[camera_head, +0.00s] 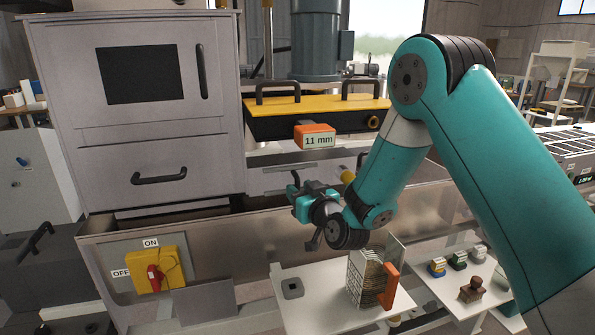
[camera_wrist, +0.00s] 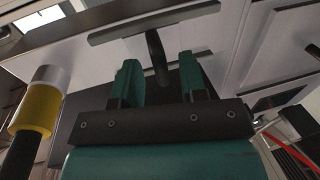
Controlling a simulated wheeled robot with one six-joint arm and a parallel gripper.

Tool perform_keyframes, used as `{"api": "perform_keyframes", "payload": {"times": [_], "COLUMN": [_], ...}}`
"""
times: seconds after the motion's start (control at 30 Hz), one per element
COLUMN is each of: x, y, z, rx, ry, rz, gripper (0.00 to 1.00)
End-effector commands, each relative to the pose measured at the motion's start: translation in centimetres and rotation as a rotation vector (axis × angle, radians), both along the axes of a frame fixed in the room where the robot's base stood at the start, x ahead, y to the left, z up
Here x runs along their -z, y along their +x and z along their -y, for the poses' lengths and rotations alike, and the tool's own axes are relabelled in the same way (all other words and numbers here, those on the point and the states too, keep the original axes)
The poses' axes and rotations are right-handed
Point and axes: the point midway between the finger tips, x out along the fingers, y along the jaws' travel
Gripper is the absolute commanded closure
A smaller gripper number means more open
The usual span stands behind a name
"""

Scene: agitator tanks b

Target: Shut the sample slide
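What looks like the sample slide, a pale grey flat panel with grey rails (camera_head: 275,183), sits behind my gripper (camera_head: 297,192), below the yellow-topped black beam. In the wrist view my gripper (camera_wrist: 161,85) is open, its two teal fingers apart. A dark upright handle (camera_wrist: 155,55) shows between and beyond the fingers, in front of a grey bar (camera_wrist: 150,22) on the pale panel. I cannot tell whether the fingers touch the handle. How far the slide stands open is not clear. My arm hides part of the area on the right.
A yellow-collared cylinder (camera_wrist: 38,105) stands close at left in the wrist view. An orange "11 mm" block (camera_head: 315,137) hangs at the black beam. A grey cabinet (camera_head: 140,100) stands left.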

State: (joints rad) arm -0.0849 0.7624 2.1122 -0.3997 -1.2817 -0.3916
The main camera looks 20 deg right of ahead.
Motion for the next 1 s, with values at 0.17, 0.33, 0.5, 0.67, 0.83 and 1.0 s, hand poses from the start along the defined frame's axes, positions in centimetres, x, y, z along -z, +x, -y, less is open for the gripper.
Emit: {"api": "perform_keyframes", "payload": {"times": [0.17, 0.33, 0.5, 0.67, 0.83, 1.0], "x": [-0.4, -0.1, 0.1, 0.1, 0.0, 0.1], "y": [1.3, 1.8, 1.9, 1.9, 1.9, 1.9], "z": [-0.3, -0.4, -0.4, -0.4, -0.4, -0.6], "rx": [0.0, 0.0, 0.0, 0.0, 0.0, -0.004], "ry": [0.0, 0.001, 0.0, 0.0, 0.001, 0.001], "rz": [-0.001, 0.0, 0.001, 0.001, 0.001, 0.001], "gripper": [0.61, 0.61, 0.61, 0.7, 1.0, 1.0]}}
